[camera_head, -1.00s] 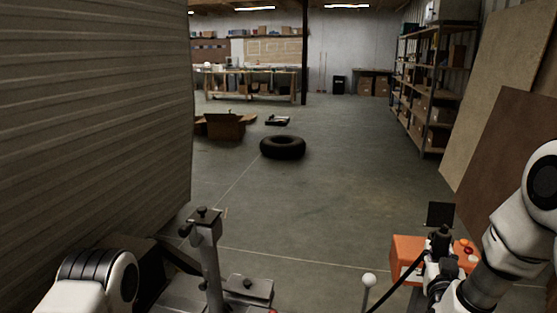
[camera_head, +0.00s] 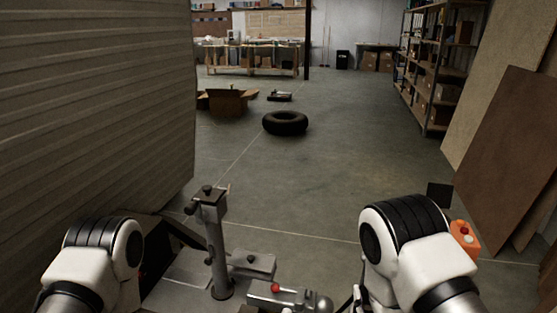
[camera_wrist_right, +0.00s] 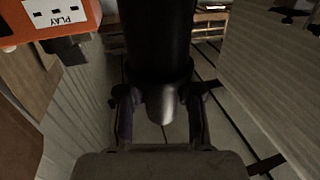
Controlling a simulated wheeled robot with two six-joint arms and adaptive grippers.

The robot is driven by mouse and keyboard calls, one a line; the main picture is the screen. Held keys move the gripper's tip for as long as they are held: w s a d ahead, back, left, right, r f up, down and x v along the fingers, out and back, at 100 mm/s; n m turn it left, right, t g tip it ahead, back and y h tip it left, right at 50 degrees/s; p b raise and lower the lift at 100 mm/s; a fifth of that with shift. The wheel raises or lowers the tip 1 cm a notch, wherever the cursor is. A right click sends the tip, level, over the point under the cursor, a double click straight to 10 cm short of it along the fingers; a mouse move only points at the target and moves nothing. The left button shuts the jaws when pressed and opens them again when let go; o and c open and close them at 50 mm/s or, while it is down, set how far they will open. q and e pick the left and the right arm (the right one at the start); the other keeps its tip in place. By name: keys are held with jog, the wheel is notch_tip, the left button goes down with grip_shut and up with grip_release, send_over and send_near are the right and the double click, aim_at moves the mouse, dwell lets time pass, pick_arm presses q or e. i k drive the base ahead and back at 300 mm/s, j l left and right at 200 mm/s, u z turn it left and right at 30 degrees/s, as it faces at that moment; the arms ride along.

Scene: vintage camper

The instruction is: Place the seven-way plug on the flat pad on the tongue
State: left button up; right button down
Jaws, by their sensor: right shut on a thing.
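In the right wrist view my right gripper (camera_wrist_right: 160,105) is shut on a thick black cylindrical body, the seven-way plug (camera_wrist_right: 160,45), with a finger on each side. A grey rounded tip shows between the fingers. In the head view my right arm's white links hide most of this gripper and the plug. The trailer tongue (camera_head: 180,290) lies at the bottom, with an upright jack post. A flat grey pad (camera_head: 258,264) sits just right of the post, left of my right gripper and apart from it. My left arm shows at the lower left, its gripper out of view.
The jack post (camera_head: 213,235) stands on the tongue. The coupler (camera_head: 290,297) with a red dot is right of it. The ribbed camper wall (camera_head: 95,100) closes the left side. An orange box (camera_head: 464,238) is at the right. Floor beyond is clear up to a tyre (camera_head: 285,123).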

aim_at(193, 277)
jog(key=u, duration=1.4)
jog(key=i+l+u, duration=0.4)
jog(key=l, duration=0.15)
jog(key=i+l+u, duration=0.2)
jog(key=l+u, duration=0.2)
jog(key=l, duration=0.25)
jog(key=i+l+u, duration=0.2)
jog(key=l, duration=0.15)
